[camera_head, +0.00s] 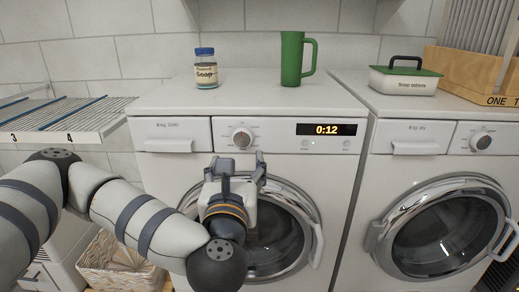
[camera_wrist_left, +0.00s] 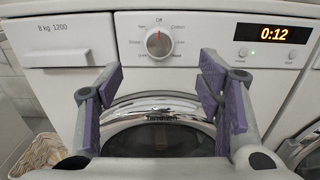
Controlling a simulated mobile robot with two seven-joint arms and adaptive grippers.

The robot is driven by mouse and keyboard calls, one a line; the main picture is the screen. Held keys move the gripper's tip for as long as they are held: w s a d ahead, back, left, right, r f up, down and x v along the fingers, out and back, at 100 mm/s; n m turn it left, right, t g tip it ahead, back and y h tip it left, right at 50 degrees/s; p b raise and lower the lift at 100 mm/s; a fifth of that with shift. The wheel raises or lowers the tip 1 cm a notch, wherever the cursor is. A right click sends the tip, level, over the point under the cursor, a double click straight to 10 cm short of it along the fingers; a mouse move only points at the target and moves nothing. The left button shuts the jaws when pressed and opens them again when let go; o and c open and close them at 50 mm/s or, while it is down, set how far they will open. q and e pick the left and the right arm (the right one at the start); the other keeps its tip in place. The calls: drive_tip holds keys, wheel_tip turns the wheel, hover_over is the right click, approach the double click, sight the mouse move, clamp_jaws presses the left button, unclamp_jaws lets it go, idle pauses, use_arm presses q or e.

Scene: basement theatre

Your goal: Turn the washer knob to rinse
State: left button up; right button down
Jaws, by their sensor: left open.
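The washer (camera_head: 190,165) is the left white machine, with a display (camera_head: 326,129) reading 0:12. Its round knob (camera_head: 242,138) sits on the front panel left of the display. In the left wrist view the knob (camera_wrist_left: 159,43) has small labels around it, and its red mark points up at "Off"; the other labels are too small to read surely. My left gripper (camera_head: 241,163) is open and empty, in front of the washer just below the knob. In the wrist view its purple-padded fingers (camera_wrist_left: 160,72) stand apart below and on either side of the knob, not touching it. My right gripper is out of view.
A similar machine (camera_head: 381,167) with its own knob (camera_head: 480,141) stands at right. The washer door (camera_head: 277,245) is below my gripper. A wicker basket (camera_head: 112,265) is lower left.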

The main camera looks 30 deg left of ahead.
sight(242, 138)
use_arm(q)
drive_tip(key=b+x, duration=0.3)
drive_tip(key=x, duration=0.8)
drive_tip(key=shift+w+a, duration=0.2)
drive_tip(key=shift+w, duration=0.1)
drive_tip(key=c, duration=1.1)
